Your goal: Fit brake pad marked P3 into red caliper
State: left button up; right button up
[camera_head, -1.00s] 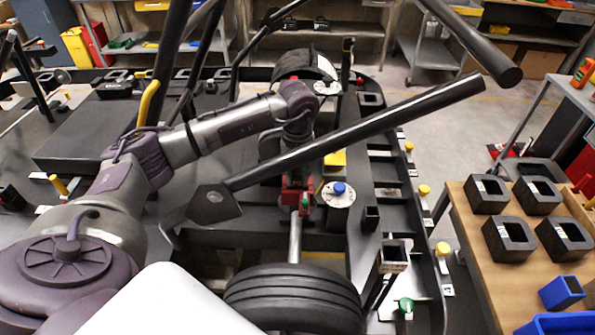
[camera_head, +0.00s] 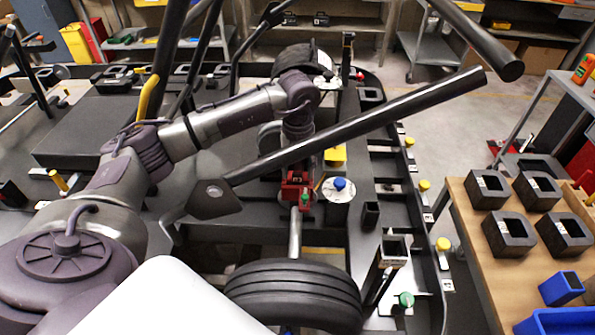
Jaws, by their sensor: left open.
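A red caliper (camera_head: 297,184) sits on the kart's axle, behind the black tyre (camera_head: 293,297) at the bottom middle. My left arm comes in from the left and bends down over the caliper. My left gripper (camera_head: 300,164) is just above the caliper, partly hidden behind a slanting black tube. It is open; its fingertips are hard to make out, and I cannot tell whether they touch the caliper. I cannot pick out the pad marked P3; any pad at the gripper or caliper is hidden or too small to tell. My right gripper is not in view.
The thick black tube (camera_head: 400,114) slants across in front of my left wrist. A blue-topped round post (camera_head: 339,186) stands close right of the caliper. Several black square blocks sit on the wooden table (camera_head: 463,200) at right, with a blue bin (camera_head: 562,289).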

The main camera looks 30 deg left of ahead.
pick_arm(q)
notch_tip(320, 180, up, 11)
jog(key=b, duration=0.3)
dwell(0.4)
